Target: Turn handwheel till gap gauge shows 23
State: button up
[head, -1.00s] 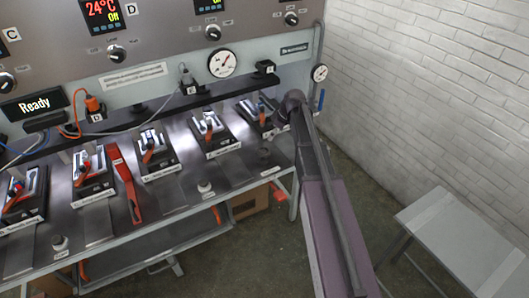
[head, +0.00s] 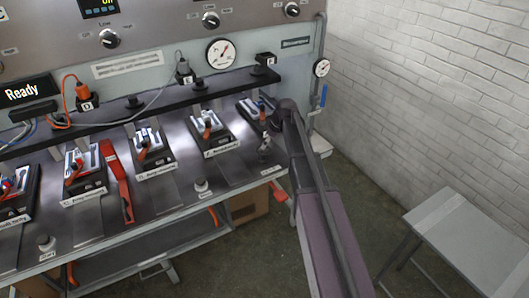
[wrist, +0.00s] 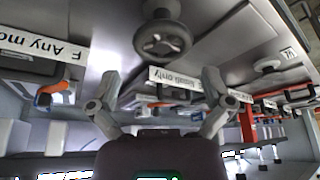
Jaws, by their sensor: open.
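In the wrist view a grey round handwheel (wrist: 163,40) with a hub sits on the metal bench top, just beyond my gripper (wrist: 160,88). The two fingers are spread wide with nothing between them, and they are apart from the wheel. A large round white dial (head: 221,53) is on the back panel and a smaller dial (head: 321,67) is on the right post. I cannot tell which is the gap gauge, and neither reading is legible.
Several black press stations with orange-handled parts line the bench, such as one labelled station (head: 218,140). A red tool (head: 117,180) lies between stations. A grey side table (head: 465,235) is at right, with open floor between.

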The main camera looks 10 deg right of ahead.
jog(key=shift+b+x, duration=1.65)
jog(key=shift+x, duration=0.4)
jog(key=c, duration=0.8)
